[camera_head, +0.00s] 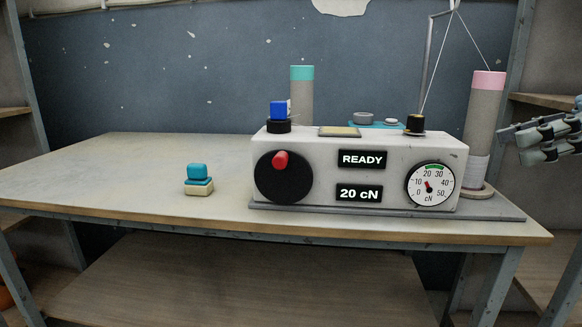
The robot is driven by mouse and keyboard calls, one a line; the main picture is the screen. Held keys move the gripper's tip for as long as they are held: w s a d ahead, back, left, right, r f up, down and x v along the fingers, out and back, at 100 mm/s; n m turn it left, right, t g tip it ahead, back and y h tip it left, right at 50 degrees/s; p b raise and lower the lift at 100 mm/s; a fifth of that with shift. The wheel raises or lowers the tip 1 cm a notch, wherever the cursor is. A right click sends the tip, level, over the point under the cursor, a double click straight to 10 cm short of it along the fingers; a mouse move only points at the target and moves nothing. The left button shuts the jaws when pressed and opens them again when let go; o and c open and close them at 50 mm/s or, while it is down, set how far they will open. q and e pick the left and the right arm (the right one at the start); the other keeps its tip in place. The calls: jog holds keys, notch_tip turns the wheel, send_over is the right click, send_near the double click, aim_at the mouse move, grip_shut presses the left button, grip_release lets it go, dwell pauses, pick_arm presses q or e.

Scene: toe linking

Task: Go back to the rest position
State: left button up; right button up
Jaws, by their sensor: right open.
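My right gripper (522,134) comes in at the right edge, open and empty, apart from everything and to the right of the pink-topped cone. Part of it is cut off by the picture's edge. My left gripper is not in view. The white machine (358,143) stands on the table, with its displays reading "READY" and "20 cN". On its front are a black dial with a red knob (281,160) and a round gauge (430,185). A blue block (278,110) sits on a black disc on its top left.
A teal and cream block (199,181) stands on the table (110,175) left of the machine. A teal-topped cone (302,95) and a pink-topped cone (484,115) stand behind it, with thread running from a metal rod (428,70). The table's left side is clear.

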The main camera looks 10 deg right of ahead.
jog(key=s+a+f+m+g+h, duration=0.1)
jog(key=s+a+f+m+h, duration=0.1)
jog(key=s+a+f, duration=0.5)
jog(key=s+a+f+m+g+h, duration=0.1)
jog(key=s+f+h, duration=0.25)
jog(key=f, duration=0.85)
jog(key=s+a+f+m+g+h, duration=0.15)
jog(key=s+a+f, duration=0.25)
jog(key=s+f, duration=0.4)
jog(key=s+d+f+m+h, duration=0.1)
jog(key=s+d+m+h, duration=0.2)
jog(key=s+m+h, duration=0.4)
notch_tip(320, 180, down, 26)
jog(key=s+d+m+y+p, duration=0.1)
jog(key=s+d+p, duration=0.1)
jog(key=s+d, duration=0.1)
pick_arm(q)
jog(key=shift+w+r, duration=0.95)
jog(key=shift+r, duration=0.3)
pick_arm(e)
jog(key=s+f+g, duration=0.1)
jog(key=s+f, duration=1.1)
jog(key=s, duration=0.5)
jog(key=shift+s+d, duration=0.15)
jog(key=shift+d, duration=0.2)
